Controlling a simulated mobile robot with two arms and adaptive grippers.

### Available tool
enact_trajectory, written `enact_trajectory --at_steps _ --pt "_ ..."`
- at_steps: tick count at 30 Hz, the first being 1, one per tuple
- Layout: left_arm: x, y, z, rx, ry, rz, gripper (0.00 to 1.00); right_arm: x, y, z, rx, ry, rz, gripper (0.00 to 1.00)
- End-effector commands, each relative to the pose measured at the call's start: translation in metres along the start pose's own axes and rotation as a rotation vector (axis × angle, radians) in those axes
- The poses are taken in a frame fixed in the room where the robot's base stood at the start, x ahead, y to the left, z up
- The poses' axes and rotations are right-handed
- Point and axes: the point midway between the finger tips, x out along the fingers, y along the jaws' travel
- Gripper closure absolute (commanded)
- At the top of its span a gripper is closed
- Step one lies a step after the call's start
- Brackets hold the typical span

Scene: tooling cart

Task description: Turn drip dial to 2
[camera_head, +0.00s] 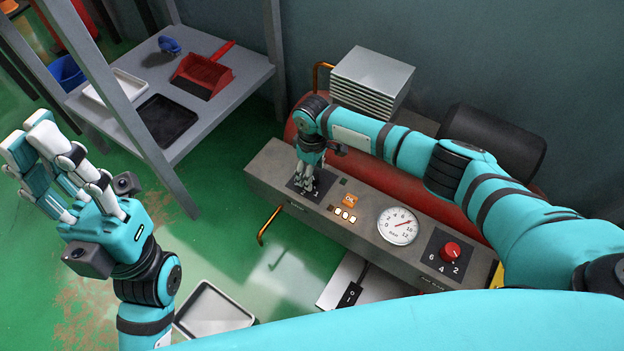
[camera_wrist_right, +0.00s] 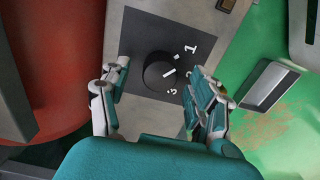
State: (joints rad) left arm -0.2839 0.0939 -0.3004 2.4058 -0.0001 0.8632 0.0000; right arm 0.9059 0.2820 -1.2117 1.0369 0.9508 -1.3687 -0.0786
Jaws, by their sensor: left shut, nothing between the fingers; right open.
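A black dial knob (camera_wrist_right: 160,72) with a white pointer line sits on a dark square plate (camera_wrist_right: 138,30). The pointer aims to the upper right, between the 1 and the 3. My right gripper (camera_wrist_right: 162,85) is open, one finger on each side of the knob; I cannot tell whether they touch it. In the head view my right gripper (camera_head: 310,180) covers the knob. My left gripper (camera_head: 33,138) is shut and empty, raised at the left.
The grey machine panel (camera_head: 375,205) also carries lit buttons (camera_head: 345,215), a round gauge (camera_head: 398,226) and a red knob (camera_head: 450,252) marked 6, 4, 2. An orange-brown handle (camera_head: 268,226) sticks out in front. A shelf cart (camera_head: 225,98) with a dustpan (camera_head: 200,77) stands at the back left.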

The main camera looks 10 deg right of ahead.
Motion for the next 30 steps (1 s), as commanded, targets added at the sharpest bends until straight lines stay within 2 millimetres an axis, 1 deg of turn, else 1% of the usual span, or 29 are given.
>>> enact_trajectory --at_steps 1,4,7,15,27,28,30 --pt "-0.0001 -0.0001 0.0003 0.002 0.017 0.005 1.0 0.0091 -0.0004 -0.0002 0.0 -0.001 0.0 0.38" --pt "0.0032 0.0 0.0013 0.004 0.028 0.01 1.0 0.0158 -0.0004 -0.0004 0.0 0.0 -0.001 0.38" --pt "0.0051 0.0 0.0016 0.004 0.033 0.012 1.0 0.0186 -0.0003 -0.0006 0.0 0.001 -0.001 0.38" --pt "0.0064 0.0001 0.0018 0.005 0.033 0.013 1.0 0.0185 -0.0003 -0.0005 0.0 0.001 0.0 0.38" --pt "0.0065 0.0002 0.0016 0.004 0.034 0.013 1.0 0.0184 -0.0001 -0.0004 0.0 0.001 0.0 0.9" --pt "0.0064 0.0002 0.0016 0.004 0.034 0.013 1.0 0.0184 -0.0001 -0.0004 0.0 0.001 0.0 0.93" --pt "0.0068 0.0002 0.0015 0.004 0.034 0.013 1.0 0.0183 -0.0001 -0.0003 0.001 0.001 0.0 0.93"
